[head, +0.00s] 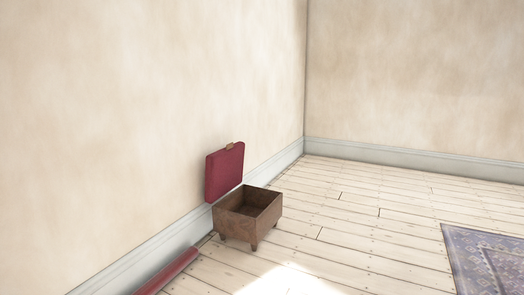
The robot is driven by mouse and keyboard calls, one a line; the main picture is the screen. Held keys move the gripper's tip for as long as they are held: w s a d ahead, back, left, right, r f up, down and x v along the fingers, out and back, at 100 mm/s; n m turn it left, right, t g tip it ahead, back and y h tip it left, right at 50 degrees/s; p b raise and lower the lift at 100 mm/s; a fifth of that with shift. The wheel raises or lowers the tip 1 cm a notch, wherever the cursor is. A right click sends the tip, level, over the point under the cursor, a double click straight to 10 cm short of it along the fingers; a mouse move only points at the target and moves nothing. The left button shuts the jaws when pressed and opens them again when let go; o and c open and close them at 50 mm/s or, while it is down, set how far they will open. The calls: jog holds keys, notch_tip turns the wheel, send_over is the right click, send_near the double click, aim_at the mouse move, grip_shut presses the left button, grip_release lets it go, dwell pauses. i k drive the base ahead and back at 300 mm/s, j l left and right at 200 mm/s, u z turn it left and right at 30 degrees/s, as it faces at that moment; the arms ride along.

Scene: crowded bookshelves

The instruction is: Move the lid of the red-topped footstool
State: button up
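The footstool (235,226) is a brown wooden box on short legs. It stands on the floor by the left wall in the head view. Its red padded lid (224,173) is raised, standing roughly upright at the box's wall side, with a small tan tab on its top edge. The box's inside is open to view and looks empty. My gripper is not in view.
A long red object (168,272) lies along the left wall at the bottom edge, partly cut off. A patterned blue-purple rug (478,262) is at the lower right. The pale plank floor (350,225) between the footstool and the rug is clear.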

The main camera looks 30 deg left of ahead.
aim_at(224, 167)
jog(key=u, duration=1.5)
